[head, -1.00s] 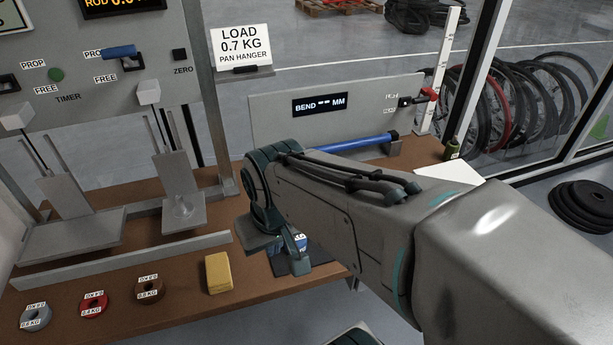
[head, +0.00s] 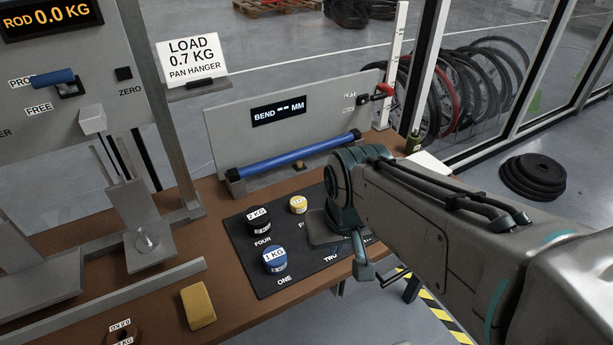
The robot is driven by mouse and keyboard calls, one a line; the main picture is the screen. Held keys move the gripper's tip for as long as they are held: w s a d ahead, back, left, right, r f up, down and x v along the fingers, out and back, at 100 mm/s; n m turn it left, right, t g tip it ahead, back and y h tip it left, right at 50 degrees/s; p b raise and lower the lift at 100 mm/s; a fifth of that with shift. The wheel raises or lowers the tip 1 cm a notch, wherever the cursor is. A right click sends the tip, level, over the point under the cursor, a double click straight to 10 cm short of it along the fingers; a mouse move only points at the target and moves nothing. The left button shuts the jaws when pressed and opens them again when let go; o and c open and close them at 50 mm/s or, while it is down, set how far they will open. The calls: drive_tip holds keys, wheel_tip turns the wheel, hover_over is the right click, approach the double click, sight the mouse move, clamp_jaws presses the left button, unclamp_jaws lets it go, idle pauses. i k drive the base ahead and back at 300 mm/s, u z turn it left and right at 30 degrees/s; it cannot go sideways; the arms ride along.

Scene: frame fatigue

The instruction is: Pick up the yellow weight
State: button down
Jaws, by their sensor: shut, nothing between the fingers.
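The yellow weight (head: 298,204) is a small round piece with a pale label on top. It stands upright on the dark mat (head: 262,290), towards the mat's back edge. My gripper (head: 372,272) is to the right of it and nearer the front, by the mat's right side, apart from the weight. It holds nothing. My gripper and arm hide the right part of the mat and part of its printed words.
A black 2 KG weight (head: 259,220) and a blue 1 KG weight (head: 274,260) stand close by on the mat. A blue rod (head: 296,150) lies behind it. A yellow block (head: 198,306) and a brown ring weight (head: 123,334) are at the front left.

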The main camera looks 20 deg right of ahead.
sight(298, 204)
drive_tip(key=k, duration=0.5)
drive_tip(key=z, duration=1.75)
drive_tip(key=i, duration=1.15)
drive_tip(key=u, duration=2.55)
drive_tip(key=i, duration=0.5)
drive_tip(key=u, duration=0.05)
